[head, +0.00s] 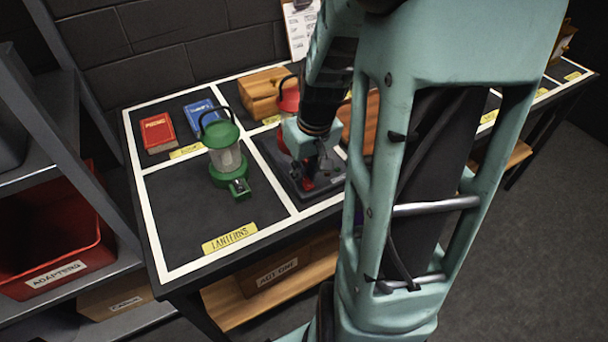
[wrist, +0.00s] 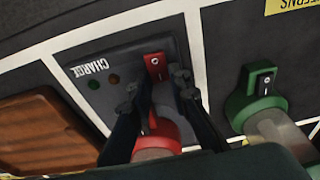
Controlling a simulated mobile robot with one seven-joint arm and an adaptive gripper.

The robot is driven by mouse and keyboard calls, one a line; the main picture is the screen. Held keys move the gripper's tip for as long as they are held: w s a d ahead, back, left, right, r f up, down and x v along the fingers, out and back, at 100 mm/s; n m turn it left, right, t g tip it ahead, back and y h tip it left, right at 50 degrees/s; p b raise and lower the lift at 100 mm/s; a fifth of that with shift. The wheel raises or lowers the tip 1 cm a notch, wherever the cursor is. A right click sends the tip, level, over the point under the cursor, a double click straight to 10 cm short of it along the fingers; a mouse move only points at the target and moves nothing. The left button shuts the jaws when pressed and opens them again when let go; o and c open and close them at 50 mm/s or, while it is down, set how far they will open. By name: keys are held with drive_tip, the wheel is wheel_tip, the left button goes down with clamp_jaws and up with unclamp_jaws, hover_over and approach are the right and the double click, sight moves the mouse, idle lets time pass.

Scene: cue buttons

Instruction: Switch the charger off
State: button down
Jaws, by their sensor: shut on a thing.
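The charger (wrist: 100,62) is a dark plate marked CHARGE with two small indicator lights. Its red switch (wrist: 155,70) bears a round white mark and stands between my fingertips. My gripper (wrist: 155,84) points down over the plate with its fingers on both sides of the switch, shut on it. The red lantern (wrist: 157,143) stands at the switch, partly hidden by my fingers. In the head view my gripper (head: 318,160) covers much of the charger (head: 290,183), and the red lantern (head: 288,100) shows behind it.
A green lantern (head: 224,158) stands left of the charger in the LANTERNS area. A shelf with a red bin (head: 60,245) is at left. The table's front left is clear.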

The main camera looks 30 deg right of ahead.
drive_tip(key=shift+s+t+b, duration=0.15)
drive_tip(key=shift+t+b, duration=0.45)
drive_tip(key=c, duration=1.8)
unclamp_jaws()
drive_tip(key=shift+r+g+p, duration=0.15)
drive_tip(key=shift+g+p, duration=0.15)
drive_tip(key=shift+p, duration=0.3)
